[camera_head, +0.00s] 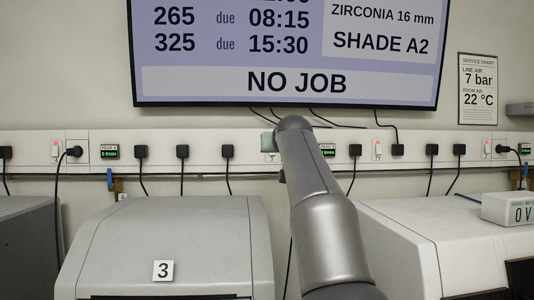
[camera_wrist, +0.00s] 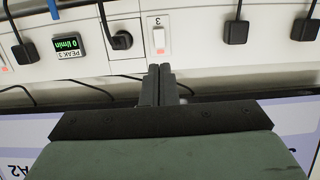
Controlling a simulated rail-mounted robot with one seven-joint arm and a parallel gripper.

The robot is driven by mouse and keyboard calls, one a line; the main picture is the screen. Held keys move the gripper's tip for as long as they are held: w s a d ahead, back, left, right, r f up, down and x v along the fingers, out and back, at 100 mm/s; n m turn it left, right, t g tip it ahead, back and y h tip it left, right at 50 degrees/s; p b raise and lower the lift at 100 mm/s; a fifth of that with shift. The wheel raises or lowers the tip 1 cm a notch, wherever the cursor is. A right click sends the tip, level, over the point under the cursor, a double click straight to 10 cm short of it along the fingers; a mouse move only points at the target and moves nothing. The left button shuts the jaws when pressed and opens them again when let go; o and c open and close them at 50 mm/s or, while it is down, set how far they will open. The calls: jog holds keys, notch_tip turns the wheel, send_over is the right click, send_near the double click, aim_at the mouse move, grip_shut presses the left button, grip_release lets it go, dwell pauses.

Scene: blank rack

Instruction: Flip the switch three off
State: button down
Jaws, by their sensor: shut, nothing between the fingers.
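Switch three (camera_wrist: 158,35) is a white rocker on the wall strip, with a small "3" beside it and a reddish patch at its end nearer my fingers. It shows upside down in the wrist view. My gripper (camera_wrist: 161,70) is shut and empty, its fingertips pointing at the strip, just short of the switch in the picture. I cannot tell whether they touch it. In the head view my gripper (camera_head: 269,143) is in front of the strip and mostly covers the switch there.
A black plug (camera_wrist: 121,41) and the PEAK 3 display (camera_wrist: 68,47) flank the switch on one side, a further plug (camera_wrist: 236,32) the other. The large screen (camera_head: 290,50) hangs above the strip. The machine marked 3 (camera_head: 180,230) stands below left, with another pale machine (camera_head: 440,235) at right.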

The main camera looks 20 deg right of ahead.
jog(key=p+x, duration=0.9)
jog(key=x, duration=0.5)
jog(key=shift+a, duration=0.1)
